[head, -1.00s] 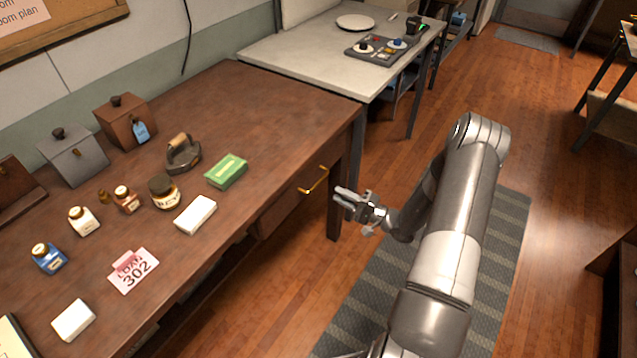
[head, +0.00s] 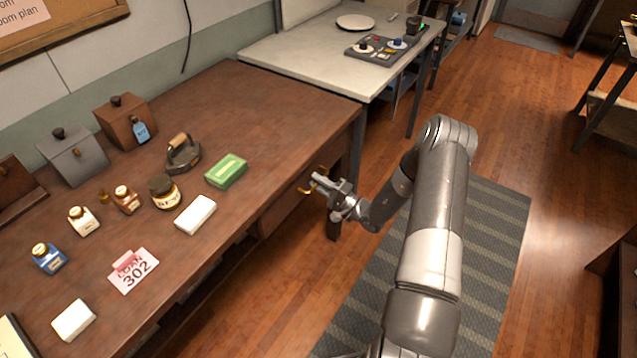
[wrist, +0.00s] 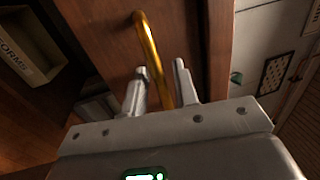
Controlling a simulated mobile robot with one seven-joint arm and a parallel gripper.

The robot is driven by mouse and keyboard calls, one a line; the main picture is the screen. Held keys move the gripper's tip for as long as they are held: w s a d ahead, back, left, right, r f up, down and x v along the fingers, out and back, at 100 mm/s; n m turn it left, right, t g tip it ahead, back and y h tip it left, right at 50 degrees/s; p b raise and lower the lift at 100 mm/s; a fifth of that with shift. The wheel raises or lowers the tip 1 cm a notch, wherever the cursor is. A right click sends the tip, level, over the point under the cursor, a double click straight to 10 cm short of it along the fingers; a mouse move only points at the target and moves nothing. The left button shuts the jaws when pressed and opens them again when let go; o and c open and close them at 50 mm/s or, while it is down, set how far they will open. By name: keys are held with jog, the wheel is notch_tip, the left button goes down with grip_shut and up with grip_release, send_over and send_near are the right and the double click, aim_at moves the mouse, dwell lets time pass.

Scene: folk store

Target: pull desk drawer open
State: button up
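The desk (head: 262,118) is a long brown wooden one. Its drawer (head: 285,208) is set in the front under the top and looks closed. The drawer has a brass bar handle (head: 308,186), partly hidden by my gripper in the head view. My gripper (head: 322,182) is at the handle. In the wrist view the brass handle (wrist: 148,45) runs down between the two fingers of my gripper (wrist: 161,82). The fingers stand apart on either side of it, with a gap showing, so the gripper is open around it.
On the desk top stand an iron (head: 183,154), a green box (head: 226,171), a white block (head: 195,214), several bottles and lidded boxes. A light table (head: 300,55) adjoins the far end.

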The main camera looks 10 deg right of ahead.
jog(key=shift+w+a, duration=0.1)
jog(key=shift+c, duration=0.2)
grip_shut()
dwell(0.4)
